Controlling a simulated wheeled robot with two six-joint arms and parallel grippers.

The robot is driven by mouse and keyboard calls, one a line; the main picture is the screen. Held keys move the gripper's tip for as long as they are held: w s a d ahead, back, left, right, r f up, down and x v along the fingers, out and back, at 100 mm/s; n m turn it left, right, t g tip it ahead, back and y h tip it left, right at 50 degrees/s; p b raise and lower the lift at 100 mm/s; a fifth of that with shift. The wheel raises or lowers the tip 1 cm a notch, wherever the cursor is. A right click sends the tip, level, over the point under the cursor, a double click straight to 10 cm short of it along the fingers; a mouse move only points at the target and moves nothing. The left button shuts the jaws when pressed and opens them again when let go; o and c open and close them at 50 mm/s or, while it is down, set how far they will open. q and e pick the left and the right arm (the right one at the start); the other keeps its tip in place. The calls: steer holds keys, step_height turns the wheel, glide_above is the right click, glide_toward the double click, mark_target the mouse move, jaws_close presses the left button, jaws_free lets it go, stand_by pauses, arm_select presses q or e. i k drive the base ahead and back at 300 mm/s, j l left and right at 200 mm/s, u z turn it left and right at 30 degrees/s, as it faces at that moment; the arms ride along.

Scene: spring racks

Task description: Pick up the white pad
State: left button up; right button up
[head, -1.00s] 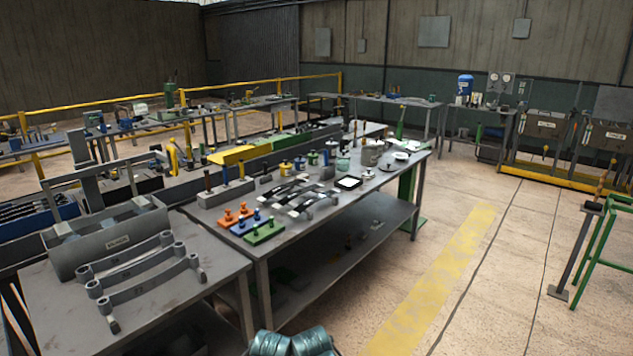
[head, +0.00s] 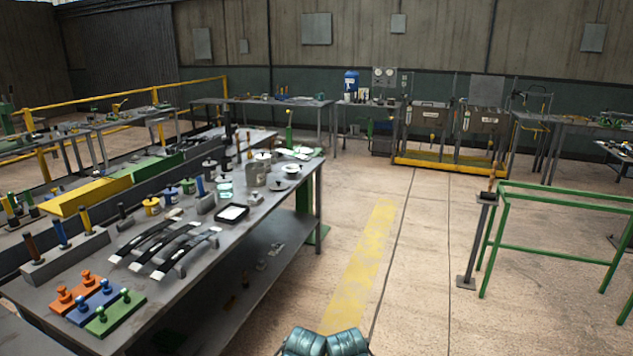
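A white pad (head: 232,213) with a black border lies flat on the grey workbench (head: 192,288), near its right edge and about halfway along. Whether the black border is a tray or part of the pad is too small to tell. Neither of my grippers shows in the head view. Only teal parts, probably of my own body, show at the bottom edge.
Black and grey leaf springs (head: 165,248) lie in front of the pad. Orange (head: 78,292), blue (head: 97,302) and green (head: 115,313) knobbed plates sit nearer. A grey pot (head: 256,174) stands behind.

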mark_target(256, 199)
steer(key=i+u, duration=0.1)
steer(key=i, duration=0.65)
steer(key=i+l, duration=0.2)
steer(key=i, duration=0.5)
steer(key=i+l+u, duration=0.1)
steer(key=i+u, duration=0.35)
steer(key=i+l+u, duration=0.2)
steer(key=i+u, duration=0.25)
steer(key=i+l+u, duration=0.25)
steer(key=u, duration=0.2)
steer(key=i+l+u, duration=0.1)
steer(key=l, duration=0.2)
steer(key=i+l+u, duration=0.15)
steer(key=l, duration=0.2)
